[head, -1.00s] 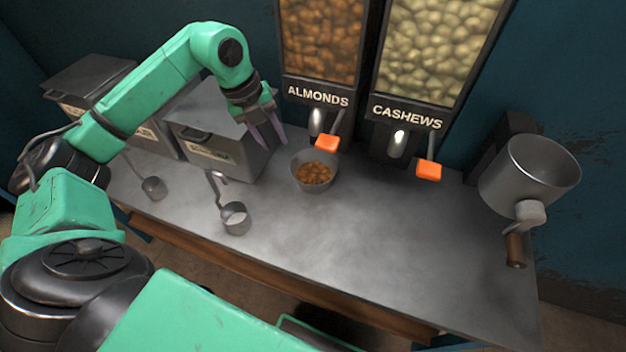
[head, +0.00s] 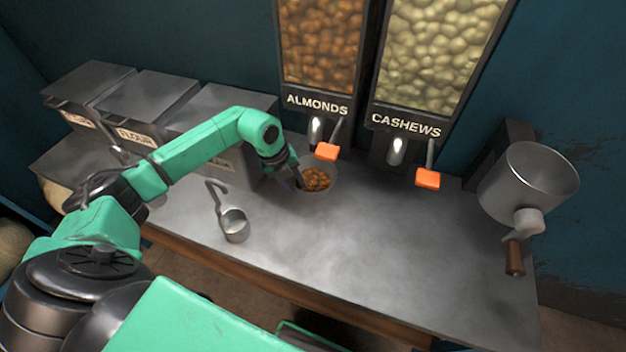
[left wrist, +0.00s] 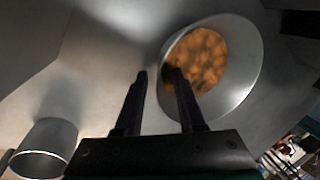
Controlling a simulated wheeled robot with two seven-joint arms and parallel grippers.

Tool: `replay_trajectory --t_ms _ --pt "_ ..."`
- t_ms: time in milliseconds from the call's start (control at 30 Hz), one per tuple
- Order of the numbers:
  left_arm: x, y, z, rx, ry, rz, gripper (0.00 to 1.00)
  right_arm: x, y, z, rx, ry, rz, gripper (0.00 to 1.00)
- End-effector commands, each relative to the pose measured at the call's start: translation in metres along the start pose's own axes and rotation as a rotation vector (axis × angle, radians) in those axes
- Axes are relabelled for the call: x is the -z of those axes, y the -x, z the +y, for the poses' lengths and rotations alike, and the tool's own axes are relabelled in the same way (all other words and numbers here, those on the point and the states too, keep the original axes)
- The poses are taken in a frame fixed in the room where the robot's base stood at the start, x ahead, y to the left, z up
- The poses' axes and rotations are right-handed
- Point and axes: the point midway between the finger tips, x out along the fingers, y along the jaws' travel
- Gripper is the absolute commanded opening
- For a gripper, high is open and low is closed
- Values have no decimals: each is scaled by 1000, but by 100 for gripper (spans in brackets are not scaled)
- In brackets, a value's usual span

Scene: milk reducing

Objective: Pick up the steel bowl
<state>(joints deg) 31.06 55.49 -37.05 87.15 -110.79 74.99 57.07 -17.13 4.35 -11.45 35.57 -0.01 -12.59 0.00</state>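The steel bowl (head: 334,181) stands on the counter below the almond dispenser and has almonds (head: 316,179) in it. It also shows in the left wrist view (left wrist: 246,72). My left gripper (head: 298,183) is at the bowl's left side, pointing down. In the left wrist view its two fingers (left wrist: 157,73) are apart. One finger is outside the bowl and the other overlaps the bowl's opening, with the near rim between them. I cannot tell whether either finger touches the wall. My right gripper is not in view.
A metal measuring cup (head: 234,226) stands left of the bowl. Labelled metal bins (head: 140,105) line the back left. The almond dispenser (head: 318,104) and cashew dispenser (head: 405,123) hang above. A grinder (head: 528,185) is at the right. The counter's middle and right (head: 400,250) are clear.

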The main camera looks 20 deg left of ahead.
Motion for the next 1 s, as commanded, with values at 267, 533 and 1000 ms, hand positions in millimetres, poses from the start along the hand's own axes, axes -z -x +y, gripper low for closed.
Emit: replay_trajectory --t_ms 267,533,1000 --pt "0 1 0 0 0 0 0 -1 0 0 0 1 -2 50" --pt "0 1 0 0 0 -1 0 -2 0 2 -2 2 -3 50" --pt "0 1 0 1 1 -1 0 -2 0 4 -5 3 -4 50"
